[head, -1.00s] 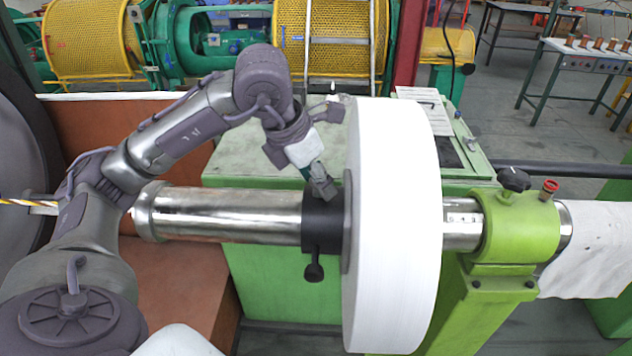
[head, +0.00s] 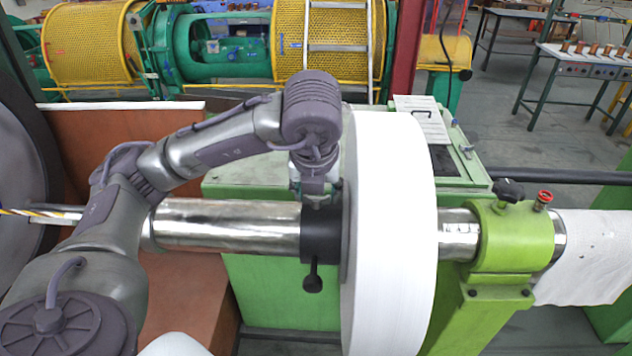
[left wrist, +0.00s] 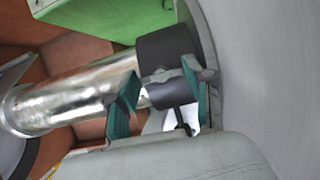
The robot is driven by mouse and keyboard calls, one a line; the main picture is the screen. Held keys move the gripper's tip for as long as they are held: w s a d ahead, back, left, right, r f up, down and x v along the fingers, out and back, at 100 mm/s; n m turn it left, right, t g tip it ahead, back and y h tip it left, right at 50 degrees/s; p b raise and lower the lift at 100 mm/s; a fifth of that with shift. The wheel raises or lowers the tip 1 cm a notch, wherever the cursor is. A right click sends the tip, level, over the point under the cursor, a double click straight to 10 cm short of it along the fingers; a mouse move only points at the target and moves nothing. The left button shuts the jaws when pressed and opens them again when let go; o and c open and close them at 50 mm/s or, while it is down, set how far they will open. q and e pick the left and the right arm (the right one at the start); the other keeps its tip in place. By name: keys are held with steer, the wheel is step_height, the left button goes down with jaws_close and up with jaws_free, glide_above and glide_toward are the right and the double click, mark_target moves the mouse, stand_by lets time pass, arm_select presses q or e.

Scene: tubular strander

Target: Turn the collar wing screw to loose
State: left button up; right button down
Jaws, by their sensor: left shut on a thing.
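The black collar (head: 320,236) sits around the bright shaft, against the big white roll. It also shows in the left wrist view (left wrist: 165,48). My left gripper (head: 320,196) points down at the top of the collar. In the left wrist view its teal-padded fingers (left wrist: 158,95) stand either side of a dark part, which I take for the collar wing screw (left wrist: 170,89). The gripper is shut on it; the head view hides the grip. A black knob on a short stem (head: 313,284) hangs from the collar's front, clear of the fingers. My right gripper is not in view.
The white roll (head: 395,240) stands close to the right of my left gripper. The shaft (head: 230,228) runs left. A green bearing block (head: 515,235) with a black knob and a red cap carries the right end. A green cabinet (head: 265,290) stands behind.

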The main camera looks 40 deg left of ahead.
arm_select(q)
steer(key=shift+r+n+y+p, duration=0.1)
steer(key=shift+n+y+p, duration=0.2)
steer(key=shift+n+p, duration=0.6)
steer(key=shift+g, duration=0.3)
steer(key=o, duration=1.2)
steer(key=shift+c, duration=0.2)
